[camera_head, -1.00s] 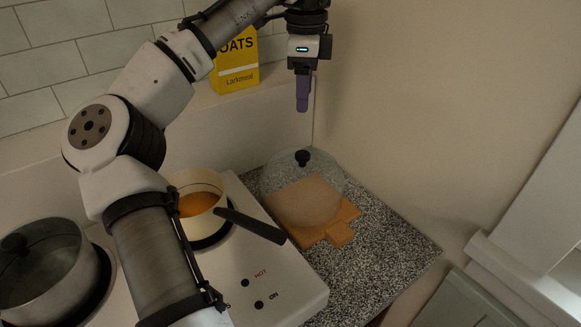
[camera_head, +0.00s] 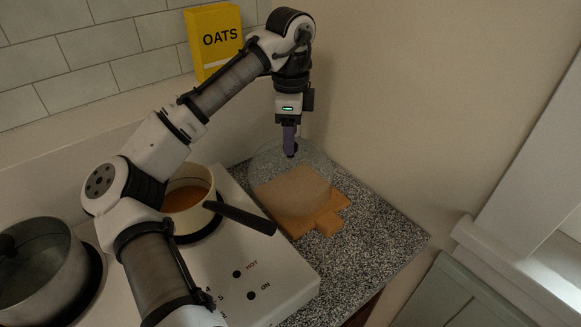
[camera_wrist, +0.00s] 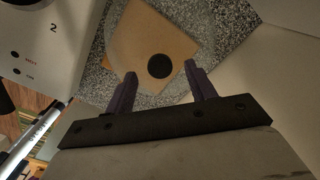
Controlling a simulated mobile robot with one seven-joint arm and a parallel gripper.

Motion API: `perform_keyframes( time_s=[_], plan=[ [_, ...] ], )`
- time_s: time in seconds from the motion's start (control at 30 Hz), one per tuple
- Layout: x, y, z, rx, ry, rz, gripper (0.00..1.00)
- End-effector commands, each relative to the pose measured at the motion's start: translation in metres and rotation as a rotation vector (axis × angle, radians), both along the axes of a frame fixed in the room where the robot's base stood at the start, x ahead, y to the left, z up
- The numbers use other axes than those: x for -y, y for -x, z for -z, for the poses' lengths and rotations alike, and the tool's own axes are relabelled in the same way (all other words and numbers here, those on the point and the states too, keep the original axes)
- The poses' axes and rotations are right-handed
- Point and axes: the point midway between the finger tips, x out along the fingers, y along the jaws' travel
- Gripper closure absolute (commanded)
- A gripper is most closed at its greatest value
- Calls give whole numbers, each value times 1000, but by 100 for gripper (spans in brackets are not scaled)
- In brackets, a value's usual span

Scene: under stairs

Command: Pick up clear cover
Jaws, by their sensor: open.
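The clear cover (camera_head: 290,178) is a see-through glass lid with a dark round knob. It rests over an orange-brown wooden board (camera_head: 333,217) on the speckled counter. In the wrist view the cover (camera_wrist: 135,62) is a faint disc, and its black knob (camera_wrist: 160,66) shows just beyond and between my fingertips. My gripper (camera_head: 290,147) points down right at the knob, with its purple fingers largely hiding it in the head view. In the wrist view my gripper (camera_wrist: 160,78) is open, with one finger on each side of the knob and a gap to both. Nothing is held.
A white hotplate (camera_head: 270,280) stands left of the cover, bearing a pan (camera_head: 190,222) of orange liquid whose black handle (camera_head: 240,217) reaches toward the board. A grey pot (camera_head: 40,270) is far left. A yellow oats box (camera_head: 210,45) stands behind. A wall rises close on the right.

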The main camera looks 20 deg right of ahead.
Motion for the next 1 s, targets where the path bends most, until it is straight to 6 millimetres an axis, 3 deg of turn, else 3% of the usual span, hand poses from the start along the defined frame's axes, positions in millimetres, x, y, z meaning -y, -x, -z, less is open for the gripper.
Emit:
perform_keyframes(
  time_s=[0.13,0.4,0.83,1.0],
  plan=[
    [0,0,16,0,1,0,45],
    [0,0,20,0,0,-1,45],
    [0,0,20,0,0,-1,100],
    [0,0,19,1,0,-1,100]
  ],
)
